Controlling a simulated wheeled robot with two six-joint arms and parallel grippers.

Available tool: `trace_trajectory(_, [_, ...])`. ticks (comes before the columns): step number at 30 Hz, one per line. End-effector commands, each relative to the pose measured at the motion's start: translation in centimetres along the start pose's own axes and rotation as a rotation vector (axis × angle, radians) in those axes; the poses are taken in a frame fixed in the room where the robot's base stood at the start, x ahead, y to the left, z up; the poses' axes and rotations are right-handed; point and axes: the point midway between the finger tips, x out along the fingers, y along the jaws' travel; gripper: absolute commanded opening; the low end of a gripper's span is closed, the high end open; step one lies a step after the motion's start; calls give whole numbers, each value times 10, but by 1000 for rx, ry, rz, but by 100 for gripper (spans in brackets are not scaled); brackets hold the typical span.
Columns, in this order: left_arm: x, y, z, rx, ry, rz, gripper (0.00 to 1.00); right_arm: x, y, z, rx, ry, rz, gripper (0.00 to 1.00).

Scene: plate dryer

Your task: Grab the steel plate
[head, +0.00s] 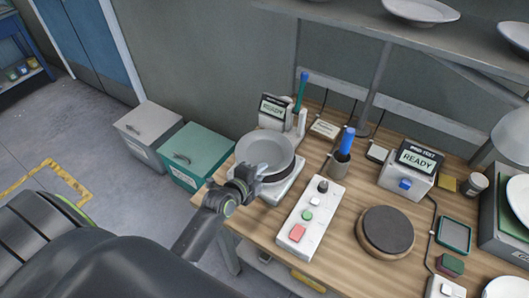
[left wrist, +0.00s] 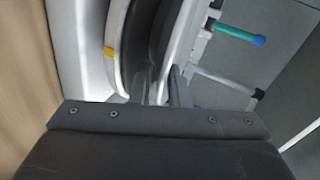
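The steel plate (head: 264,150) is a round grey dish on the white dryer unit (head: 287,190) at the left end of the bench. My left gripper (head: 258,173) is at the plate's near edge, coming in from the left. In the left wrist view its two fingers (left wrist: 160,88) stand apart, with the pale plate rim (left wrist: 184,35) reaching between them. A gap shows beside the rim, so the gripper looks open around it; contact is hard to tell. The plate's near edge is partly hidden by the gripper. My right gripper is not in view.
A white button box (head: 311,216) stands just right of the plate, and a dark round pad (head: 386,231) is further right. Grey and green bins stand on the floor at left.

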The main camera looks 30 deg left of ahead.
Motion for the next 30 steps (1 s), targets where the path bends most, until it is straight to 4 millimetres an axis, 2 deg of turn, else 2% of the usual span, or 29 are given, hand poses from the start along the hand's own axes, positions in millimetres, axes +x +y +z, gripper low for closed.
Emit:
trace_trajectory(3, [0,0,0,0,0,0,15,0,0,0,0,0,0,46])
trace_trajectory(7, [0,0,0,0,0,0,0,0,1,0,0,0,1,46])
trace_trajectory(30, [0,0,0,0,0,0,0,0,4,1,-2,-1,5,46])
